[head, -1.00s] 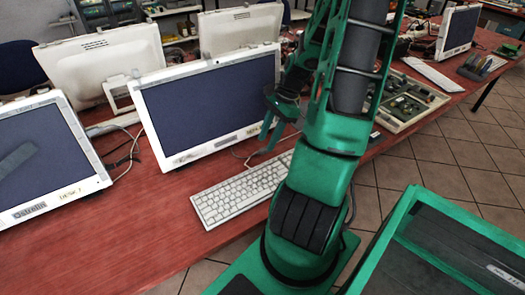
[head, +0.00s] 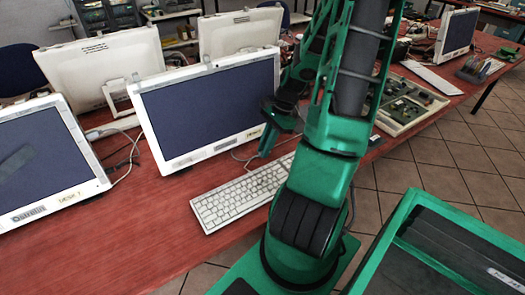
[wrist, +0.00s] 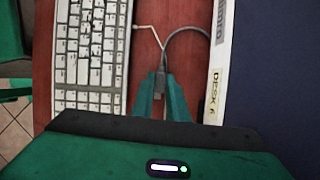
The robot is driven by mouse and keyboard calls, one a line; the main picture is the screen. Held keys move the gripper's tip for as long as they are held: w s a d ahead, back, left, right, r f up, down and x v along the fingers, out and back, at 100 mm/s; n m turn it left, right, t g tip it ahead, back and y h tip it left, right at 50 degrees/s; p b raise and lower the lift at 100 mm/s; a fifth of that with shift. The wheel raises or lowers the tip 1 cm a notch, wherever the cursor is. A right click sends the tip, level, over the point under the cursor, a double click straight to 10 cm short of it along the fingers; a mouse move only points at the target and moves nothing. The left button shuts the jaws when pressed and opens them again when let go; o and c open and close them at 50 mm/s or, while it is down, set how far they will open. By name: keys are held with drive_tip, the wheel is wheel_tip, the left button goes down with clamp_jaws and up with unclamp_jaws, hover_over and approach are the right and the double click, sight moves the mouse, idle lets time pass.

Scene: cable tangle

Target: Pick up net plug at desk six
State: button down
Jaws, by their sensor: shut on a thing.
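My gripper (wrist: 161,88) is shut on a small dark plug (wrist: 160,102) between its two green fingers in the wrist view. A grey cable runs from the plug up and curves right toward the monitor (wrist: 217,65), which carries a "DESK 6" label. In the head view my gripper (head: 268,146) is low in front of the desk six monitor (head: 207,108), just beyond the keyboard (head: 243,193). The plug is hidden there. I cannot tell whether the plug touches the table.
The red table (head: 110,250) is clear left of the keyboard. A thin white cable (wrist: 148,27) leaves the keyboard and meets the grey one in the wrist view. The desk seven monitor (head: 40,160) stands at left. A tray of circuit boards (head: 408,100) lies behind my arm.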

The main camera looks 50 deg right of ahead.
drive_tip(key=shift+r, duration=0.15)
drive_tip(key=shift+r, duration=0.5)
drive_tip(key=r, duration=0.3)
drive_tip(key=shift+a+r, duration=0.15)
drive_tip(key=shift+a, duration=0.2)
drive_tip(key=a+r, duration=0.6)
drive_tip(key=a, duration=0.5)
drive_tip(key=shift+r, duration=0.2)
drive_tip(key=shift+s, duration=0.1)
